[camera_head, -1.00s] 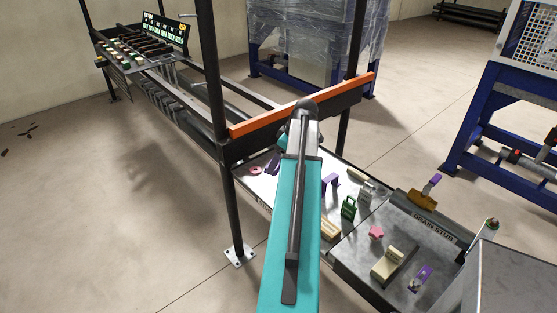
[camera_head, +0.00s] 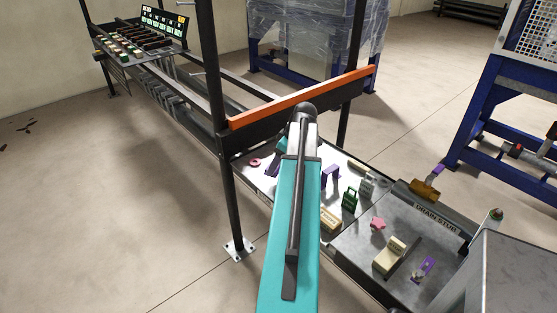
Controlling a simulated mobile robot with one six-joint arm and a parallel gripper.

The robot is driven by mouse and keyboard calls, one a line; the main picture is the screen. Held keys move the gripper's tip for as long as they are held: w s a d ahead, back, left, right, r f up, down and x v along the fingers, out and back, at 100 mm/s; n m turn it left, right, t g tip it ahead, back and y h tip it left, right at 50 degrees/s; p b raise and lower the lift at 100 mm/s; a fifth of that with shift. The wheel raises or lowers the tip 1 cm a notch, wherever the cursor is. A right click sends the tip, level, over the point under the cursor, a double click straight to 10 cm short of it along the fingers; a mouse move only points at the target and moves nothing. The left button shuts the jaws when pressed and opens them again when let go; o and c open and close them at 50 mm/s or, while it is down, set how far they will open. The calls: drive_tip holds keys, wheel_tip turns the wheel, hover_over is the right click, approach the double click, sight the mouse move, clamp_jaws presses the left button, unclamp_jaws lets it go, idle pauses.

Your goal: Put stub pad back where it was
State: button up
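I cannot tell for sure which piece is the stub pad. The right-hand tray (camera_head: 352,246) carries a "DRAIN STUB" label (camera_head: 437,219). On it are a pink star-shaped piece (camera_head: 378,223), a cream block (camera_head: 391,255) with a dark bar beside it, and a small purple bracket (camera_head: 423,269). A brown rounded piece (camera_head: 424,194) with a purple tab is at the tray's far edge. My teal arm reaches up the middle of the view. A small teal and dark part of my arm shows left of its far end. My gripper's fingers are hidden behind the arm.
The left tray (camera_head: 308,190) holds a pink ring (camera_head: 254,162), a purple bracket (camera_head: 331,174), a green piece (camera_head: 349,199) and a tan block (camera_head: 331,219). Black posts (camera_head: 226,180) and an orange-topped beam (camera_head: 300,97) stand close around my arm. A grey box (camera_head: 500,270) is at lower right.

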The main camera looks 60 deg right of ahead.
drive_tip(key=shift+f+b, duration=1.1)
drive_tip(key=shift+f, duration=1.1)
drive_tip(key=shift+f, duration=0.2)
drive_tip(key=o, duration=1)
drive_tip(key=o, duration=0.6)
drive_tip(key=shift+c, duration=0.2)
drive_tip(key=shift+r, duration=0.15)
drive_tip(key=p+v, duration=0.3)
drive_tip(key=v, duration=0.3)
drive_tip(key=shift+r, duration=0.35)
drive_tip(key=shift+s, duration=0.15)
